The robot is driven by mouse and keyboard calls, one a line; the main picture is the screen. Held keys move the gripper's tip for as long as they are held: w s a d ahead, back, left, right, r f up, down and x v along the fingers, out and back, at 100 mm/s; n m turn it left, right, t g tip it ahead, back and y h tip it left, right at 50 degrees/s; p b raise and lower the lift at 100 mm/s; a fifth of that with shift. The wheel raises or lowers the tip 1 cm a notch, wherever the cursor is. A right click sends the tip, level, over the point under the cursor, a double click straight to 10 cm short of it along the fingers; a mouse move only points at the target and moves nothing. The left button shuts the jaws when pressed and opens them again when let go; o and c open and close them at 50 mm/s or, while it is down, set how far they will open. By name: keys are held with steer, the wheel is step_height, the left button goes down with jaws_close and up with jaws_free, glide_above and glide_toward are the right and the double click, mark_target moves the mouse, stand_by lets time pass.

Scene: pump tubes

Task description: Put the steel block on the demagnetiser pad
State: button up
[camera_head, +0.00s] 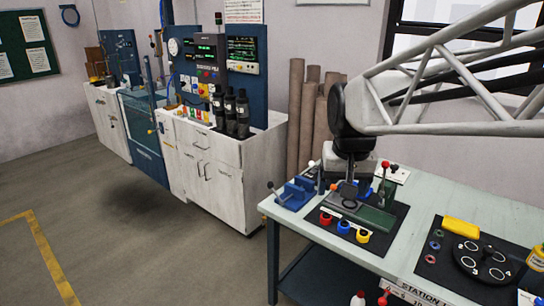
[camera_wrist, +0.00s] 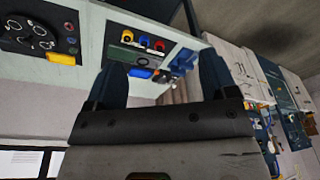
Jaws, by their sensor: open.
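My gripper (camera_head: 347,186) hangs over the black mat (camera_head: 398,236) on the pale table in the head view. I cannot tell whether one of these is the steel block. The demagnetiser pad cannot be made out with certainty. My arm hides part of the mat's back.
A blue vise (camera_head: 294,194) stands at the table's left end. Red (camera_head: 325,218), blue (camera_head: 343,226) and yellow (camera_head: 362,236) cups line the mat's front. A red-knobbed lever (camera_head: 384,170) stands behind. To the right are a yellow block (camera_head: 461,227) and a black disc (camera_head: 481,261).

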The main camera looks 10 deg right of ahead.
steer(key=s+f, duration=0.3)
steer(key=s, duration=0.4)
steer(key=s+a+f+n, duration=0.1)
steer(key=s+f, duration=0.2)
steer(key=s, duration=0.5)
steer(key=shift+s+a+f+n, duration=0.3)
